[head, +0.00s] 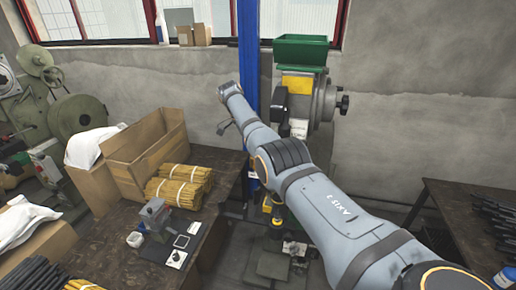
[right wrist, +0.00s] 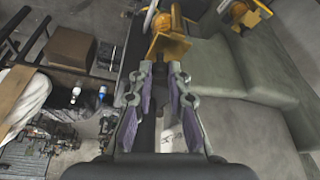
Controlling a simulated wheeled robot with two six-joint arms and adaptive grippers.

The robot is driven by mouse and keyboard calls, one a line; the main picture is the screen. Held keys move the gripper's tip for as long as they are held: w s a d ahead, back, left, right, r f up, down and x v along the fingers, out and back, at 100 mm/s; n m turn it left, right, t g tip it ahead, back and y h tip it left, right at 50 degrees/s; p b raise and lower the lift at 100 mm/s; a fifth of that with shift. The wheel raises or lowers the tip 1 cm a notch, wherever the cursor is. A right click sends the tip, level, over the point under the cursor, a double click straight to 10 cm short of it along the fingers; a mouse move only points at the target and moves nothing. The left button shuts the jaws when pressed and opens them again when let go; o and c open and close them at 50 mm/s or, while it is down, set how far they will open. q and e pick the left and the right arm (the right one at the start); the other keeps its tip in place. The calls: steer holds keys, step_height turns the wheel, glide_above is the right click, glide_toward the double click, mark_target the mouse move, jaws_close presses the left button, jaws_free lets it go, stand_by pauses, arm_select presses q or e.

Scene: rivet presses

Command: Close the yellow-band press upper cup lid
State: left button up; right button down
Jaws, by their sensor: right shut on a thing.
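The yellow-band press (head: 322,98) stands against the back wall in the head view. It has a green hopper (head: 300,52) on top and a yellow band (head: 297,83) below that. I cannot tell whether this part belongs to the lid. My left gripper is not in view.
A blue post (head: 248,60) stands beside the press. A dark table (head: 450,215) is at the right. A large grey surface (right wrist: 245,90) lies close to the wrist.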

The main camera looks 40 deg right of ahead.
steer(key=shift+r, duration=0.15)
steer(key=c, duration=1.6)
jaws_free()
steer(key=shift+w, duration=0.1)
steer(key=o, duration=0.3)
steer(key=shift+a, duration=0.15)
